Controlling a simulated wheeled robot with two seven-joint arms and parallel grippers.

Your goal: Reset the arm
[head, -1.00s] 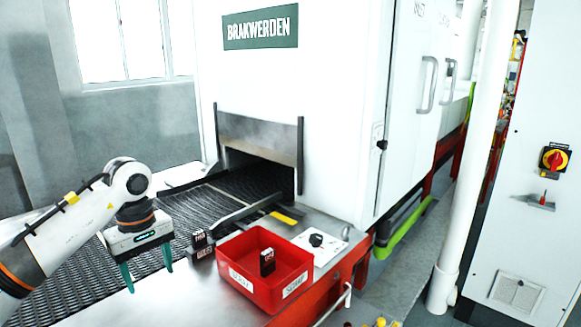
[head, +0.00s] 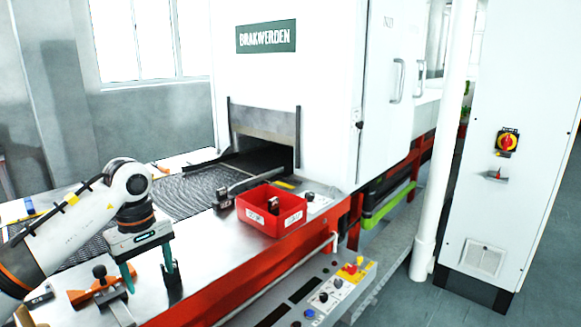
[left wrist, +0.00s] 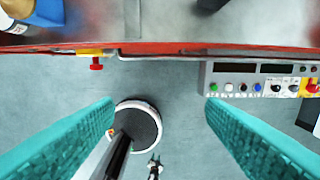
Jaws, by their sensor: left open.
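My left arm comes in from the left in the head view. My left gripper (head: 149,277), with teal fingers, points down over the front part of the metal table (head: 215,262). Its fingers are apart, with nothing held between them. In the left wrist view the two teal fingers (left wrist: 160,125) are spread wide with grey floor between them. A small dark item (head: 173,287) shows at the right finger; I cannot tell whether they touch. My right gripper is in neither view.
A red bin (head: 262,222) holding a dark block stands by the mesh belt (head: 190,190), which enters the white oven (head: 330,120). An orange-handled tool (head: 97,288) lies left of my gripper. A control panel (head: 335,290) juts out in front.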

